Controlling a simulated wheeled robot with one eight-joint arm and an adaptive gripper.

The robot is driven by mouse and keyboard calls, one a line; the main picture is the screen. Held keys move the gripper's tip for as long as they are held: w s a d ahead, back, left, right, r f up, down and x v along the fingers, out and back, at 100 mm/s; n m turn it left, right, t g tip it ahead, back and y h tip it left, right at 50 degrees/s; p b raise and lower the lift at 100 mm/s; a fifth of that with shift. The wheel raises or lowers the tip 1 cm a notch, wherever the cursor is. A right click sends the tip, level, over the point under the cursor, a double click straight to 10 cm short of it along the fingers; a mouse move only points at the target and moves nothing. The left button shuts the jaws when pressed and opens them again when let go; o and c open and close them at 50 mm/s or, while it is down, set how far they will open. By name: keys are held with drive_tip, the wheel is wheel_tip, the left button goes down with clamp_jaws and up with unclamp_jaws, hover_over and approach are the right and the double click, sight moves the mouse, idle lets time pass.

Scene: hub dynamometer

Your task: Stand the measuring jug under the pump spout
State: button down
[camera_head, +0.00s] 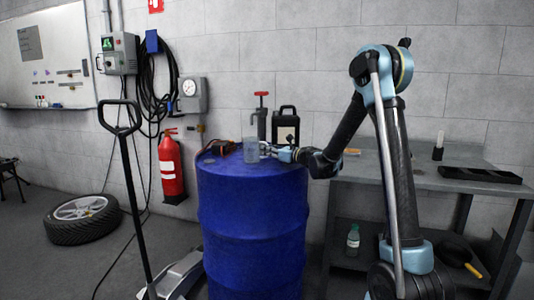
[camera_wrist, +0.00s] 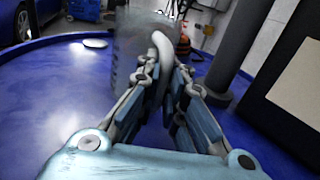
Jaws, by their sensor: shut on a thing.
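The measuring jug (camera_head: 251,150) is clear and greyish and upright at the top of the blue drum (camera_head: 250,200). Whether its base touches the drum top is hard to tell. My gripper (camera_head: 268,150) reaches in from the right and is shut on the jug's pale handle. In the wrist view the jug (camera_wrist: 132,45) is beyond the fingertips, and the handle (camera_wrist: 163,48) is between them. The hand pump (camera_head: 261,122), grey with a red handle, stands just behind the jug. Its grey column (camera_wrist: 238,45) rises on the right in the wrist view. I cannot make out the spout's opening.
A black canister (camera_head: 286,127) with a pale label stands right of the pump. A dark and orange item (camera_head: 218,147) and a flat pale disc (camera_wrist: 95,43) lie on the drum top. A grey workbench (camera_head: 425,178) is at the right.

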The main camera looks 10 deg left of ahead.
drive_tip(key=c, duration=1.7)
unclamp_jaws()
drive_tip(key=v, duration=1.2)
drive_tip(key=shift+d, duration=0.1)
